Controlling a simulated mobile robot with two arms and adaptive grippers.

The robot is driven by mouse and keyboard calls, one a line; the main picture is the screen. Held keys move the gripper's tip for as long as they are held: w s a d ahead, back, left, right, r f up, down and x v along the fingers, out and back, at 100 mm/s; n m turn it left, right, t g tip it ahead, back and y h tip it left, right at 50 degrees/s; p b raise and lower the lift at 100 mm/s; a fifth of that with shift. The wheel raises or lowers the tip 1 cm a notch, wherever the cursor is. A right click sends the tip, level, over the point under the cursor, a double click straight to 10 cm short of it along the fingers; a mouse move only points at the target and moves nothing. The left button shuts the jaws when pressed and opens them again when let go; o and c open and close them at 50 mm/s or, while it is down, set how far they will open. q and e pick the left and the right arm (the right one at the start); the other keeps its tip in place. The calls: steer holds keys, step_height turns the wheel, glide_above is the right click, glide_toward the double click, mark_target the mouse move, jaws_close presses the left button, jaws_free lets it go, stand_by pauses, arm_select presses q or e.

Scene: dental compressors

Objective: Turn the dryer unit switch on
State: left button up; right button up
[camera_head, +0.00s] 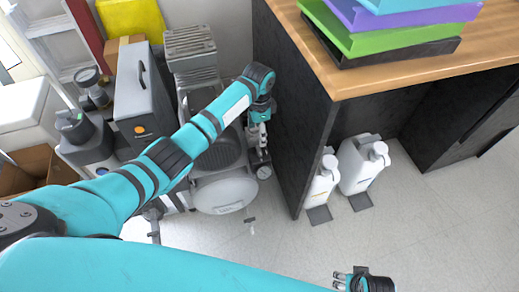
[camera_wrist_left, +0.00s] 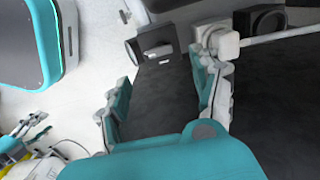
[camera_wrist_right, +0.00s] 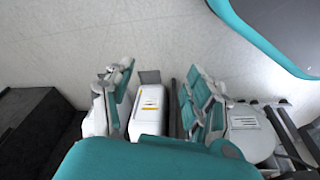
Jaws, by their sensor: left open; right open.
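The compressor (camera_head: 224,193), with a rounded light-grey tank, stands on the floor beside a dark cabinet side panel. My left gripper (camera_head: 261,140) points down between them, close to the compressor's right-side fittings and a round gauge (camera_head: 264,172). In the left wrist view, its fingers (camera_wrist_left: 163,80) are apart and empty. A small black box with a grey lever-like part (camera_wrist_left: 157,51) lies just beyond them; I cannot tell whether this is the dryer unit switch. My right gripper (camera_head: 345,279) is open and low at the bottom of the head view, away from the compressor.
Two white jugs (camera_head: 361,165) stand under the wooden worktop (camera_head: 385,75), which carries stacked coloured trays. A grey upright unit (camera_head: 140,95) with a handle stands left of the compressor. In the right wrist view, a white labelled container (camera_wrist_right: 148,108) shows between the fingers.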

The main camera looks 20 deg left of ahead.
mark_target(259, 150)
arm_select(q)
step_height(259, 150, down, 9)
steer(key=b, duration=0.2)
steer(key=shift+b, duration=0.35)
steer(key=shift+f, duration=0.3)
arm_select(e)
steer(key=w+v, duration=0.2)
steer(key=v, duration=0.9)
steer(key=shift+w+r+t, duration=0.35)
steer(key=shift+r+t, duration=0.05)
steer(key=shift+r, duration=0.15)
arm_select(q)
steer(key=shift+c, duration=0.5)
steer(key=c, duration=1.1)
